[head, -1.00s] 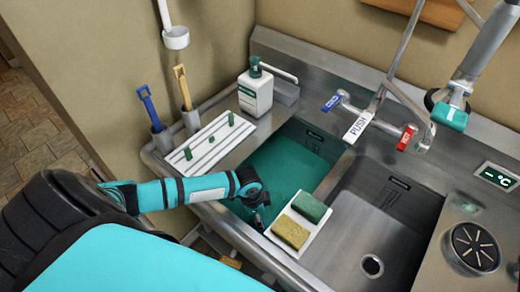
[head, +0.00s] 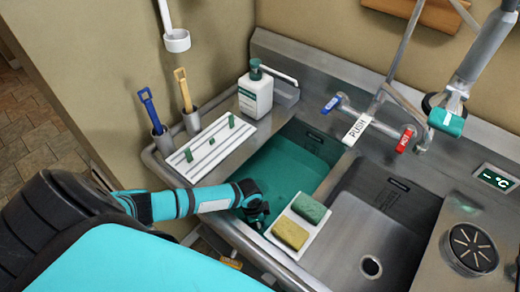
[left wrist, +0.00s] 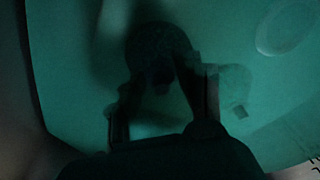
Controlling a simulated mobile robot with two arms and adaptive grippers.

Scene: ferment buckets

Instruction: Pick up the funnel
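My left gripper (head: 258,212) is low over the left sink basin, beside the sponge tray. In the left wrist view its two dark fingers (left wrist: 163,105) stand apart, so it looks open. The left basin holds green liquid (head: 282,168). In the left wrist view a dark rounded shape (left wrist: 158,45) lies in front of the fingers; I cannot tell whether it is the funnel or a shadow. A pale oval ring (left wrist: 287,26) shows at the upper right there, also unclear. No funnel can be made out for sure in the head view. My right gripper is out of view.
A white tray (head: 270,234) with a green sponge (head: 309,208) and a yellow sponge (head: 290,234) sits on the divider. The right basin (head: 345,240) is empty. A white drying rack (head: 192,170), a soap bottle (head: 255,92) and two brushes in holders stand left and behind.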

